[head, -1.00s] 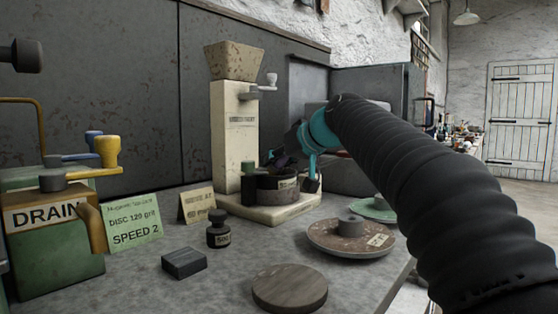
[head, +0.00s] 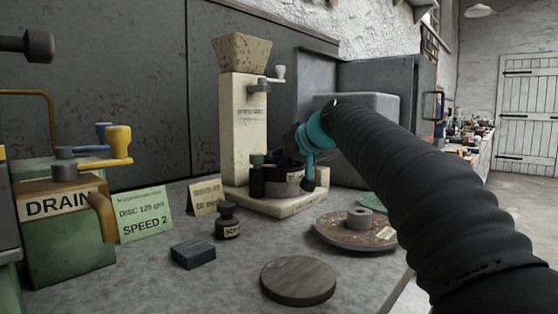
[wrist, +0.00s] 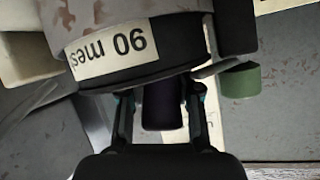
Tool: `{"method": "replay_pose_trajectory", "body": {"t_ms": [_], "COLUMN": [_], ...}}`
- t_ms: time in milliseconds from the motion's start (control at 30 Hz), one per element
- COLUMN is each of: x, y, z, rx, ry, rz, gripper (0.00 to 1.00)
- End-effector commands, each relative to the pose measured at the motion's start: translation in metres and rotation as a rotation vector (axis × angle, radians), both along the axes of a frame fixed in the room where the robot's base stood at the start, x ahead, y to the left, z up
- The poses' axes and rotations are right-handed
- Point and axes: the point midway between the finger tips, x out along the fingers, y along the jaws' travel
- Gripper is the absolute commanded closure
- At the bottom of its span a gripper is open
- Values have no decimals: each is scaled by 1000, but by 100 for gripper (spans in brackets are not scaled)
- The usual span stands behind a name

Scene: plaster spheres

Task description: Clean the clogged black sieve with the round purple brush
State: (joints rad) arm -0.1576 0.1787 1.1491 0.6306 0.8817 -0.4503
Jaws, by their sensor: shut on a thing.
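The sieve (head: 283,184) is a dark round drum with a pale label, sitting on the cream base of the hopper machine in the head view. In the wrist view the sieve (wrist: 126,76) is at the top, black-rimmed, its label reading "90 mes" upside down, with a mottled pinkish-grey top. My gripper (wrist: 160,98) is shut on a dark purple piece, apparently the handle of the brush (wrist: 164,108). The gripper is close against the sieve's near side. The brush head is hidden, so I cannot tell whether bristles touch the mesh.
The cream hopper machine (head: 243,130) stands behind the sieve. A green-topped post (wrist: 240,80) is beside the sieve. A brown disc (head: 335,232), a grey disc (head: 298,281), a dark block (head: 193,254) and a black weight (head: 228,222) occupy the bench. A green drain box (head: 65,240) is left.

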Motion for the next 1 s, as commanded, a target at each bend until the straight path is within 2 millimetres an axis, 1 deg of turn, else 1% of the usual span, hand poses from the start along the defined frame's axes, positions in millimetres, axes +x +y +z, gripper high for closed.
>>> {"method": "replay_pose_trajectory", "body": {"t_ms": [300,800,1000], "x": [0,11,11], "y": [0,14,14], "z": [-2,-1,-2], "rx": [0,1,1], "ry": [0,1,-1], "rz": [0,0,0], "gripper": [100,100,100]}}
